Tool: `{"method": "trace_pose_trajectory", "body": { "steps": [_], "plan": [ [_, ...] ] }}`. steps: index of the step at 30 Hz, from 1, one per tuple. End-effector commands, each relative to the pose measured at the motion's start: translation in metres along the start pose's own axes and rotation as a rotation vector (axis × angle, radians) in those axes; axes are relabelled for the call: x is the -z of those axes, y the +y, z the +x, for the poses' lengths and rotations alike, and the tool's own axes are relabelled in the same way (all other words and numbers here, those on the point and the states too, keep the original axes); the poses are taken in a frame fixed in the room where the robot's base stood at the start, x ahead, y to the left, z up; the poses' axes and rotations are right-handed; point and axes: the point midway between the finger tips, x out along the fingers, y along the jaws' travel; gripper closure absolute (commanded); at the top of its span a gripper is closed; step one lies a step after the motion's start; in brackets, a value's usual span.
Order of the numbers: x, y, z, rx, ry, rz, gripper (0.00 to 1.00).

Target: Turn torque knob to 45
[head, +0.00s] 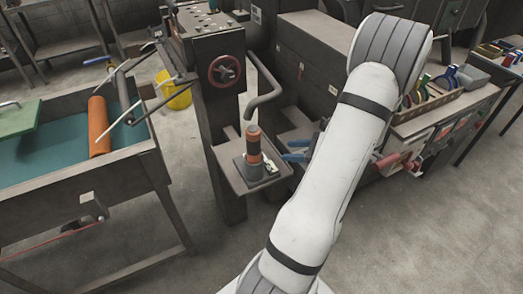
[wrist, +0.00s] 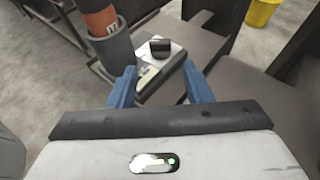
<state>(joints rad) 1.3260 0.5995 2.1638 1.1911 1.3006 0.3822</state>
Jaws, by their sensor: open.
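A black knob (wrist: 160,46) sits on a small pale metal device (wrist: 168,64) in the wrist view. In the head view this device is a small light patch (head: 270,166) on the shelf, and the knob's setting is too small to read. My gripper (head: 287,150) is to the right of the device in the head view, with blue fingers. In the wrist view my gripper (wrist: 160,88) is open and empty, its fingers apart, with the knob beyond the fingertips and between them. I cannot read any number on the dial.
An orange and black tube (head: 253,143) stands upright in a grey cup (head: 255,170) beside the device, close to my left finger in the wrist view. A red handwheel (head: 224,71) and a bent pipe (head: 265,90) are above the shelf (head: 230,168). A yellow bucket (head: 174,91) stands behind.

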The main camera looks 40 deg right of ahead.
Motion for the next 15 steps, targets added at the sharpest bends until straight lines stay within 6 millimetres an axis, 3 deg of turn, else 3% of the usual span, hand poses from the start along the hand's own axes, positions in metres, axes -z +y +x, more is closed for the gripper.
{"method": "trace_pose_trajectory", "body": {
  "steps": [15],
  "plan": [
    [0.001, -0.001, 0.089, 0.005, 0.002, 0.002, 0.55]
  ]
}}
